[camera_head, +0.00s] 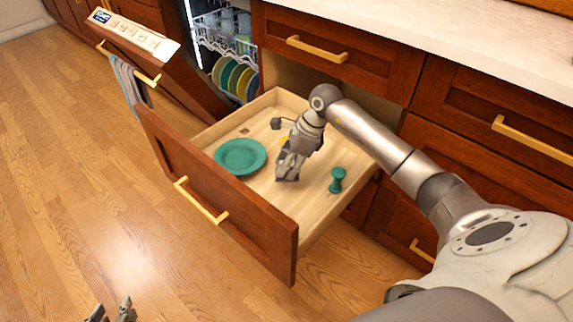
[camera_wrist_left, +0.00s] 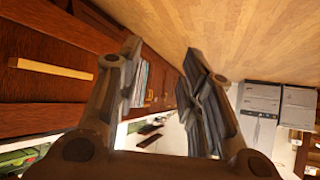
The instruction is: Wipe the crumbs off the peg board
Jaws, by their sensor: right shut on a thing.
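The pale wooden peg board (camera_head: 262,184) lies as the floor of the pulled-out drawer. A teal peg (camera_head: 337,180) stands on it at the right, and a teal plate (camera_head: 240,156) rests at the left. A small brown patch (camera_head: 243,131) shows at the back left; I cannot tell if it is crumbs. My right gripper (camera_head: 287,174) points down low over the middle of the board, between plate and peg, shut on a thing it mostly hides. A bit of yellow shows behind it. My left gripper (camera_wrist_left: 160,82) is open and empty, outside the drawer; its fingertips also show in the head view (camera_head: 111,312).
The drawer front (camera_head: 222,190) with its gold handle and the low side walls surround the board. The dishwasher door (camera_head: 165,70) hangs open at the back left, with a grey towel (camera_head: 130,82) on it. The wooden floor at the left is clear.

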